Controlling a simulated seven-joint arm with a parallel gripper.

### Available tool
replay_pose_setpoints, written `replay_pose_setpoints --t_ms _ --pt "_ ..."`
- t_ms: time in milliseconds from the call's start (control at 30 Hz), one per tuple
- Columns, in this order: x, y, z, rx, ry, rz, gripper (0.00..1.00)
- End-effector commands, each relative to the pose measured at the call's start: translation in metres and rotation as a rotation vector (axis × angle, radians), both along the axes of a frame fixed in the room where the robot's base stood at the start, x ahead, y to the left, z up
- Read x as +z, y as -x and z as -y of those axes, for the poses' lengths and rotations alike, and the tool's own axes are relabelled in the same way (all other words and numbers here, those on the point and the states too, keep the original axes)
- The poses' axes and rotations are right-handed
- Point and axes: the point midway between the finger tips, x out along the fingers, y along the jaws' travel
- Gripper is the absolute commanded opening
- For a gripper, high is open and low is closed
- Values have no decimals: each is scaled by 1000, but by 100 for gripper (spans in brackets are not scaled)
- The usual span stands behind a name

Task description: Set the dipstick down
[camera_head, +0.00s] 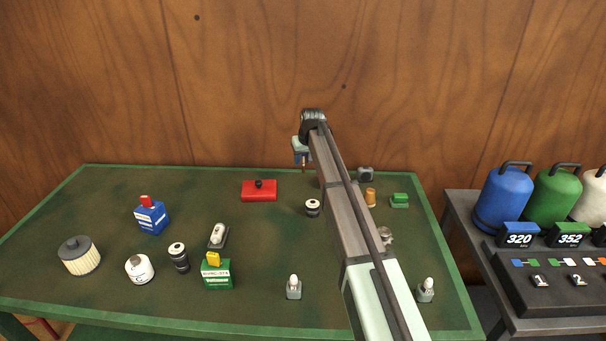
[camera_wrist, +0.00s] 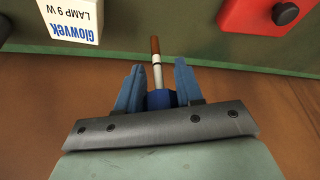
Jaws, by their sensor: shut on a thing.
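My gripper (camera_wrist: 157,75) is shut on the dipstick (camera_wrist: 156,57). In the wrist view, its blue grip sits between my two blue fingers, and a pale rod with a dark band and a brown tip sticks out beyond them. In the head view, my gripper (camera_head: 300,151) is raised near the back of the green table (camera_head: 120,188), right of the red block (camera_head: 259,192). A small part of the dipstick (camera_head: 303,168) hangs below it, tip downward. My fingers are too small there to make out.
A red part with a black knob (camera_wrist: 262,14) and a white Glowvek lamp box (camera_wrist: 72,16) lie beyond the dipstick tip. My arm hides part of the table. Bare table lies left of the red block.

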Motion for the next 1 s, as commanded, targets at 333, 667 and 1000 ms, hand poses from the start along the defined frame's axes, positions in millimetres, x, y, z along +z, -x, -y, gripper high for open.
replay_pose_setpoints --t_ms 333,667,1000 --pt "-34 0 0 1 0 0 7" --pt "-58 0 0 1 0 1 7" --pt "-61 0 0 1 0 1 41"
